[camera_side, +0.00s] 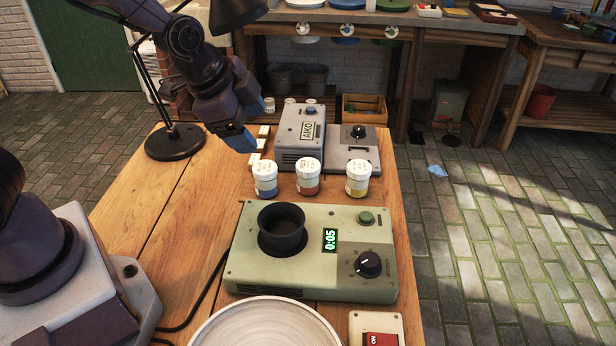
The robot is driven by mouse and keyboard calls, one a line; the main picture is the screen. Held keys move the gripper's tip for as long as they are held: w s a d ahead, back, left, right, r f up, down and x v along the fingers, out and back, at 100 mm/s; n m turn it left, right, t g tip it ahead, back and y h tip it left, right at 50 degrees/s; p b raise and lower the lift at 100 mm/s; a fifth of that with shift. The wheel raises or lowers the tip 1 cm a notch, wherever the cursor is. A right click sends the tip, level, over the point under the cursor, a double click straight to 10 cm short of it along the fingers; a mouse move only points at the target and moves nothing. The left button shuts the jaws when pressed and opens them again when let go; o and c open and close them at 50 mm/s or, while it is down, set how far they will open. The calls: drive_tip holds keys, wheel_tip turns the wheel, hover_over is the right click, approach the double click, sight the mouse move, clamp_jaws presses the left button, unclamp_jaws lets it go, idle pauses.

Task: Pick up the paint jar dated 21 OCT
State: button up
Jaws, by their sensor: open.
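Three paint jars with white lids stand in a row on the wooden table: a blue jar (265,180), a red jar (307,177) and a yellow jar (358,178). Small writing shows on the lids, but it is too small to read, so I cannot tell which one is dated 21 OCT. My gripper (240,140) has blue fingertips and hangs above the table, up and left of the blue jar, apart from it. Its jaws are open and hold nothing visible.
A green machine (310,265) with a dark cup, knob and display reading 0:05 stands in front of the jars. A grey device (300,135) stands close behind them. A lamp base (175,142) is left; a pale round plate (265,325) is in front. The table's left side is clear.

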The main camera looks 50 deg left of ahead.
drive_tip(key=w+a+f+m+t+y, duration=0.2)
drive_tip(key=w+a+f+m+y, duration=0.15)
drive_tip(key=w+f+m, duration=0.45)
drive_tip(key=m+t+y, duration=0.2)
drive_tip(key=m+t, duration=0.3)
drive_tip(key=m, duration=0.9)
hover_over(305, 168)
drive_tip(key=s, duration=0.1)
drive_tip(key=shift+s+d+f, duration=0.1)
drive_tip(key=shift+d+f, duration=0.05)
drive_tip(key=shift+f, duration=0.45)
drive_tip(key=shift+s+d+f, duration=0.1)
drive_tip(key=shift+f, duration=0.5)
drive_tip(key=shift+w+d+f, duration=0.1)
drive_tip(key=shift+f, duration=0.05)
wheel_tip(305, 168, down, 7)
drive_tip(key=shift+r, duration=0.2)
drive_tip(key=shift+x, duration=1.15)
drive_tip(key=shift+w+f, duration=0.1)
drive_tip(key=shift+w, duration=0.2)
